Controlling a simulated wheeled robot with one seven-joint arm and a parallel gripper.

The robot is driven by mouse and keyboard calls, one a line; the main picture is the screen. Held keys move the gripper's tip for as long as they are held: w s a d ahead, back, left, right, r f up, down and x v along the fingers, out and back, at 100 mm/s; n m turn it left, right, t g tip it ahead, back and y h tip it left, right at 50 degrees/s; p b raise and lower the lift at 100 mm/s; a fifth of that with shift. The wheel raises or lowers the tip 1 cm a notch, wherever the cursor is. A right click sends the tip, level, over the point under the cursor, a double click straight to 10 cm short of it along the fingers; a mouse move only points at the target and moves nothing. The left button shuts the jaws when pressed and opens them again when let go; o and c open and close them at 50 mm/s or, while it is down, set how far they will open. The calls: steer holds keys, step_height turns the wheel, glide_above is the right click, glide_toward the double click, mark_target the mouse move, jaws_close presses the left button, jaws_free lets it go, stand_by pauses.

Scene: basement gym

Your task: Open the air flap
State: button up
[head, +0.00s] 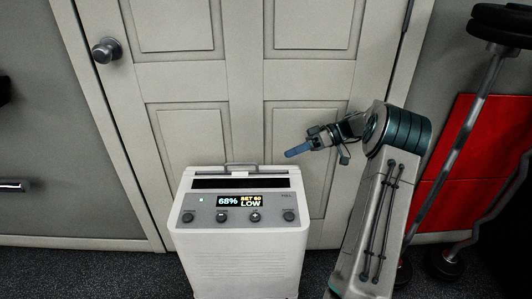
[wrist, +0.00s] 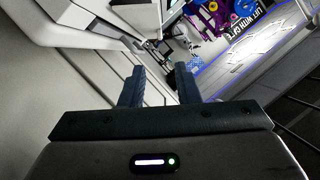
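A white dehumidifier (head: 238,251) stands on the floor in front of the door in the head view. A long dark strip (head: 239,183) runs across its top, behind the grey control panel (head: 246,216). I cannot tell whether this strip is the air flap itself or an opening. A pale box-like part at the top left of the wrist view (wrist: 137,14) may be the same unit. My gripper (head: 291,153) is beside the unit's top right corner, pointing left, apart from it. In the wrist view its two fingers (wrist: 160,85) stand apart with nothing between them.
A carrying handle (head: 241,165) rises behind the strip. The lit display (head: 240,201) reads 68% and SET 60 LOW, above several round buttons. A panelled door (head: 185,85) with a knob (head: 107,50) is close behind. A barbell (head: 462,140) and red panels (head: 487,110) are at right.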

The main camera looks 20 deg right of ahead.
steer(key=s+a+r+m+g+h+p, duration=0.1)
steer(key=s+a+r+m+h+p, duration=0.1)
steer(key=s+a+r+h+p, duration=0.3)
steer(key=s+a+r+m+g+h+p, duration=0.1)
steer(key=s+a+r+m+g, duration=0.2)
steer(key=a, duration=0.4)
steer(key=s+a+r+m+t+h+p, duration=0.1)
steer(key=s+a+r+h+p, duration=0.1)
steer(key=s, duration=0.4)
steer(key=s+a+r+m+t+h+p, duration=0.1)
steer(key=s+a+r+t+h+p, duration=0.1)
steer(key=s+r+h+p, duration=0.2)
steer(key=shift+s+a+r+m+h+p, duration=0.35)
steer(key=shift+s+r+p, duration=0.5)
steer(key=shift+s+r, duration=0.8)
steer(key=shift+s+d+f, duration=0.1)
steer(key=shift+f, duration=0.05)
